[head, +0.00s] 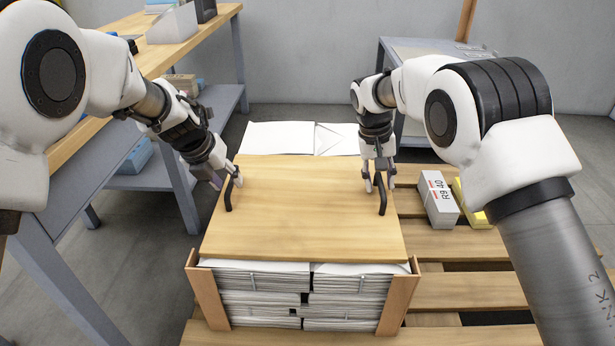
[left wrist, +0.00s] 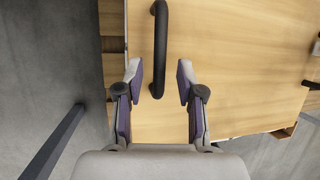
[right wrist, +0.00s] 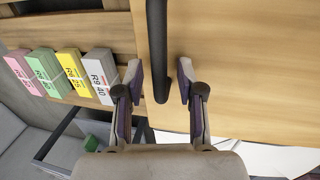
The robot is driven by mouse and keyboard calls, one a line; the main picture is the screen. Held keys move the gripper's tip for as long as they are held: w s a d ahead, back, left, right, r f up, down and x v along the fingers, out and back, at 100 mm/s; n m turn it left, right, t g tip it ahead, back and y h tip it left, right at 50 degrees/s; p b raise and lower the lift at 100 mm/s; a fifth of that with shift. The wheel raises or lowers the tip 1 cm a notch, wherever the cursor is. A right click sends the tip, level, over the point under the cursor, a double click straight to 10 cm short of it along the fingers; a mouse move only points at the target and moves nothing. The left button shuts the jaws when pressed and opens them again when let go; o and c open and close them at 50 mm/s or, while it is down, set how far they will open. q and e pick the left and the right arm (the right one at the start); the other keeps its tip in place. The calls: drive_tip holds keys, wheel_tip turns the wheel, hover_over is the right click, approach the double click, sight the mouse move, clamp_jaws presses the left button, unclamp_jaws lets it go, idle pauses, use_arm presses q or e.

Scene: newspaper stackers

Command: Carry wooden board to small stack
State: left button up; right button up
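The wooden board (head: 305,205) lies flat on a tall stack of tied newspapers (head: 260,300) between wooden corner posts. It has a black left handle (head: 229,193) and a black right handle (head: 381,194). My left gripper (head: 226,180) is open at the left handle, which shows between its fingers in the left wrist view (left wrist: 158,50). My right gripper (head: 377,180) is open at the right handle, which shows between its fingers in the right wrist view (right wrist: 157,50). Neither gripper visibly squeezes its handle. A lower paper stack (head: 278,136) stands behind the board, partly hidden by it.
A slatted wooden pallet (head: 470,290) lies under the stacks. A workbench (head: 155,50) stands at left and a grey table (head: 430,47) at back right.

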drive_tip(key=shift+r, duration=0.3)
use_arm(q)
drive_tip(key=v, duration=0.9)
use_arm(e)
wheel_tip(320, 180, up, 11)
drive_tip(key=a, duration=0.2)
drive_tip(key=shift+a, duration=0.15)
drive_tip(key=shift+w+r, duration=0.1)
